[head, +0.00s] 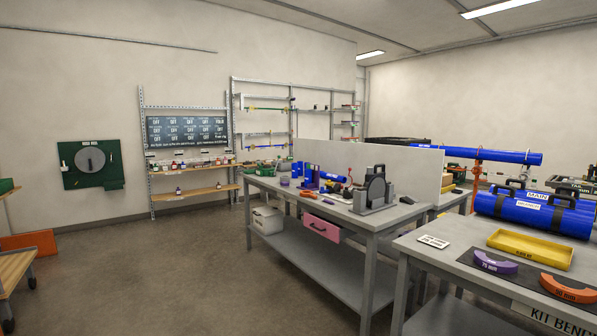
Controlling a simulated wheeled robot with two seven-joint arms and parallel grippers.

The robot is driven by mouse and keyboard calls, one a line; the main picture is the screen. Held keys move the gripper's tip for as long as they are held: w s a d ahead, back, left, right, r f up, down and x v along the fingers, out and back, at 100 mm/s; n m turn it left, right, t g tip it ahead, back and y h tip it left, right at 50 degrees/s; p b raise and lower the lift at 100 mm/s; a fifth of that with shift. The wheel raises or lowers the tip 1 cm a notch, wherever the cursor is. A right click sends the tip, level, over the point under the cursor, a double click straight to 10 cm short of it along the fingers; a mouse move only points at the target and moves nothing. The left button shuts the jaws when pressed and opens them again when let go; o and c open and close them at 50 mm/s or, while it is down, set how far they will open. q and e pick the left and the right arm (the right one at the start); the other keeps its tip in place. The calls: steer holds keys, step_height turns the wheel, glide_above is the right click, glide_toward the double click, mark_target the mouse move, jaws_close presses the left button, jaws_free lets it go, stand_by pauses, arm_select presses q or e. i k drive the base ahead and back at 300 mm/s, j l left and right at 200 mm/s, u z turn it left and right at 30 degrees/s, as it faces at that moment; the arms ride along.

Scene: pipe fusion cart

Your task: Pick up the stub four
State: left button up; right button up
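Neither of my grippers shows in the head view. I cannot pick out a thing marked as stub four from here. Several small blue pipe-like pieces (331,176) lie or stand at the back of the middle grey workbench (312,211), among other small items. They are too small to read any label. Large blue cylinders (533,211) lie on the right bench (454,237), one with the word MAIN on it.
A dark machine (376,188) stands on the middle bench, backed by a grey panel (370,166). A yellow tray (531,248), purple arc (494,262) and orange arc (569,288) lie on the right bench. Shelves stand at the back wall. The floor (215,265) at centre-left is clear.

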mark_target(308, 177)
steer(key=u, duration=0.25)
steer(key=i, duration=3)
steer(key=i+z, duration=0.25)
steer(key=i, duration=0.35)
steer(key=i+j+z, duration=0.3)
steer(key=i, duration=0.3)
steer(key=i+j+z, duration=0.15)
steer(key=j+z, duration=0.2)
steer(key=j, duration=0.2)
steer(key=i+j+z, duration=0.15)
steer(key=j+z, duration=0.2)
steer(key=j, duration=0.25)
steer(key=j+z, duration=0.35)
steer(key=j, duration=0.25)
